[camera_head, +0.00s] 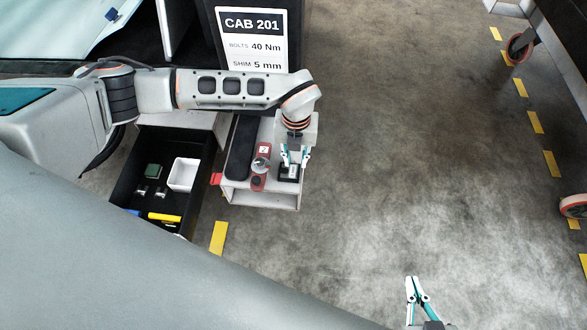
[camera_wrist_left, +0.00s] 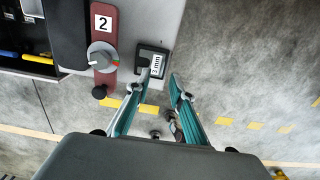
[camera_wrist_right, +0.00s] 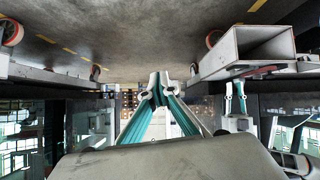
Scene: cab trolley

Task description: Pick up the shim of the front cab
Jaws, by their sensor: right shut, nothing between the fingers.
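A small black block with a white label (camera_wrist_left: 152,62), apparently the shim, sits near the edge of the grey stand; the label looks like "3 mm". In the head view the black piece (camera_head: 289,175) lies at the stand's right side, partly hidden by my left gripper (camera_head: 295,155). My left gripper is open above it; in the left wrist view the fingertips (camera_wrist_left: 160,78) are apart, the left one overlapping the block's lower edge. Contact cannot be told. My right gripper (camera_head: 415,287) is shut and empty, over the floor at the bottom right; it also shows in its wrist view (camera_wrist_right: 160,90).
A sign (camera_head: 252,40) reads "CAB 201", bolts 40 Nm, shim 5 mm. A red tool with a dial, marked 2 (camera_wrist_left: 103,40), lies left of the block on the grey stand (camera_head: 235,196). A black tray (camera_head: 133,188) with small parts stands further left. Open floor lies right.

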